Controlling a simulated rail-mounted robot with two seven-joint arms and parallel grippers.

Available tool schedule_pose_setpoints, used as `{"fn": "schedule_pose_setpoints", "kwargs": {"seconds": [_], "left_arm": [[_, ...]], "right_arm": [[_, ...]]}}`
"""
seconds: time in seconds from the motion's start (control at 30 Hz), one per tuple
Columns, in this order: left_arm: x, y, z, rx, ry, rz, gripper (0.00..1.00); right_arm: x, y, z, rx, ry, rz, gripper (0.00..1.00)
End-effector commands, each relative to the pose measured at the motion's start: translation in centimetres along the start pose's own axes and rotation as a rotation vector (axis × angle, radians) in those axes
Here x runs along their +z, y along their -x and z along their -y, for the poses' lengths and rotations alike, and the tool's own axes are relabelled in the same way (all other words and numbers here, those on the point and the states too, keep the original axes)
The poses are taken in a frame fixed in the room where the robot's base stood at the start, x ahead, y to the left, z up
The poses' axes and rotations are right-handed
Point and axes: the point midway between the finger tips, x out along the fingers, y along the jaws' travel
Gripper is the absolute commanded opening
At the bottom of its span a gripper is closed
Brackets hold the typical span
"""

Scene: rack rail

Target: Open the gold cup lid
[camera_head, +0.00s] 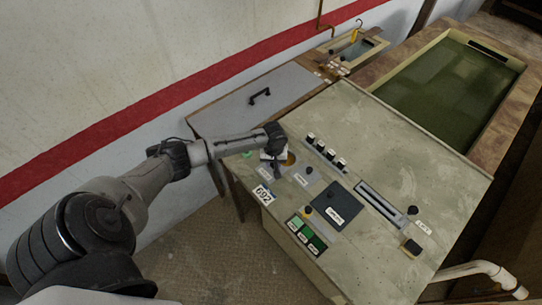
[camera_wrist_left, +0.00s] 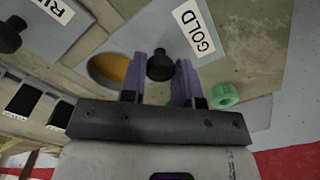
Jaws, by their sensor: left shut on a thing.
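The gold cup lid is a grey plate (camera_wrist_left: 222,42) with a "GOLD" label and a black knob (camera_wrist_left: 159,66). My left gripper (camera_wrist_left: 160,78) is shut on this knob, with one purple finger on each side of it. In the head view my left gripper (camera_head: 274,160) is over the panel's upper left corner. The gold cup (camera_wrist_left: 111,69) shows as a round opening with an orange-gold inside beside the knob, partly uncovered by the lid. It also shows in the head view (camera_head: 289,158), just right of my gripper. My right gripper is not in view.
Another grey lid with a black knob (camera_wrist_left: 8,38) is close beside the cup. A green ring (camera_wrist_left: 224,95) lies near my fingers. The panel (camera_head: 375,135) carries black knobs, a slider and green buttons (camera_head: 310,236). A grey cover with a black handle (camera_head: 260,96) is behind.

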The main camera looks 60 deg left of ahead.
Motion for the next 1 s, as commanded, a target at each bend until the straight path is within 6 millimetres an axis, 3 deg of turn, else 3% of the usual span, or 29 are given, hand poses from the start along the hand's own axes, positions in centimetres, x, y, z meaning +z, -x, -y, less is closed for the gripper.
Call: {"fn": "schedule_pose_setpoints", "kwargs": {"seconds": [0.2,0.23,0.47,0.77,1.0], "left_arm": [[-0.1,-0.1,0.1,-0.001,0.001,-0.001,0.00],[-0.1,-0.1,0.1,-0.001,0.001,-0.002,0.31],[-0.1,0.0,0.1,-0.001,0.001,-0.001,0.53],[-0.1,0.2,0.0,0.001,0.001,-0.001,0.55],[-0.1,3.3,0.0,0.001,0.000,-0.004,0.55]], "right_arm": [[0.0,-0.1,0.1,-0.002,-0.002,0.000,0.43],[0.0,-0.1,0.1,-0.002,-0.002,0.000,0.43],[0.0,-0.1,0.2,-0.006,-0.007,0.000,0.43],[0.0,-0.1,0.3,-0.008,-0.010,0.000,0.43],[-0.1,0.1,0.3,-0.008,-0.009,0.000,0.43]]}}
